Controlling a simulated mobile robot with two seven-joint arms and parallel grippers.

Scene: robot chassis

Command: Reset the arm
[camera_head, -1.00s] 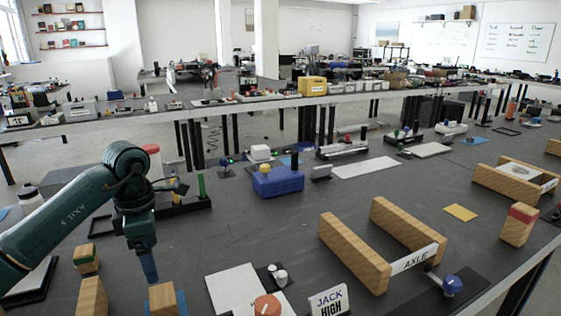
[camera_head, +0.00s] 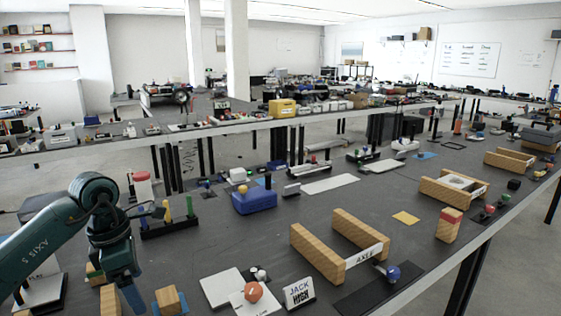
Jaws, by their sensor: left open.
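My left arm, dark green with "AXIS 5" on it, comes in from the lower left of the head view. Its gripper (camera_head: 132,292) points down over the near left part of the dark workbench (camera_head: 240,240). It is open, and I see nothing held in it. A wooden block (camera_head: 170,299) on a blue pad is just right of the fingers. Another wooden block (camera_head: 109,300) is just left of them. A third block is partly hidden behind the arm. My right gripper is out of view.
A wooden AXLE cradle (camera_head: 318,263), a JACK HIGH sign (camera_head: 299,291) and an orange knob (camera_head: 253,291) stand to the right. A blue box (camera_head: 254,200) and a rack with coloured pegs (camera_head: 168,226) are farther back. The bench middle is mostly clear.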

